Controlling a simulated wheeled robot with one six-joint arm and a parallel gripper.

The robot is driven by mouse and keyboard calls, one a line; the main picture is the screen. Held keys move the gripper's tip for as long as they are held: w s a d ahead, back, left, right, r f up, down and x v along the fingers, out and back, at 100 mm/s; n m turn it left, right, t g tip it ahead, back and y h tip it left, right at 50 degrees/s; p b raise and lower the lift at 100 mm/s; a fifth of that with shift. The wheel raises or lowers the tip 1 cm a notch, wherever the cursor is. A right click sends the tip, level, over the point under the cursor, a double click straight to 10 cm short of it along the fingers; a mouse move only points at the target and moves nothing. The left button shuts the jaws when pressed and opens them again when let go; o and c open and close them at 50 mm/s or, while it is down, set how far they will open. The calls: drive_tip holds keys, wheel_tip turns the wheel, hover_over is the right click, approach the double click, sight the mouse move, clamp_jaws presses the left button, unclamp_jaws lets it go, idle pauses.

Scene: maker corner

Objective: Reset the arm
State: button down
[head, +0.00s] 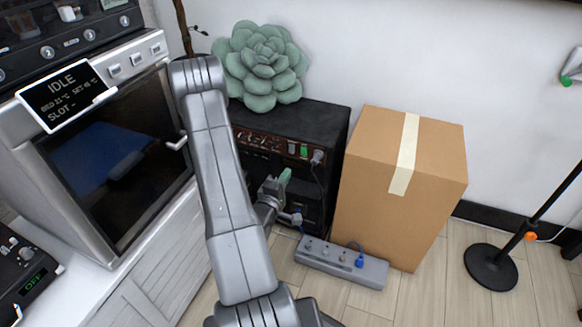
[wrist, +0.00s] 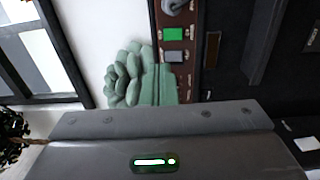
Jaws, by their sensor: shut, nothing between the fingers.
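My arm reaches up and over from the bottom of the head view, its elbow high in front of the oven-like machine. My gripper (head: 284,178) is in front of the black cabinet (head: 325,117), below its switch panel. It is small here and partly behind my forearm; its green-tipped end looks shut, with nothing visible in it. In the wrist view, which is turned sideways, the panel's green switch (wrist: 172,34) and grey switch (wrist: 173,56) show close up.
A machine (head: 112,165) with an IDLE display (head: 64,95) stands left. A succulent (head: 262,66) sits on the cabinet. A cardboard box (head: 391,205) stands right, with a power strip (head: 322,262) on the floor before it. A black stand base (head: 491,267) is far right.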

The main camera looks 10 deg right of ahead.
drive_tip(key=shift+s+a, duration=0.35)
drive_tip(key=shift+s, duration=0.2)
drive_tip(key=shift+w+d, duration=0.1)
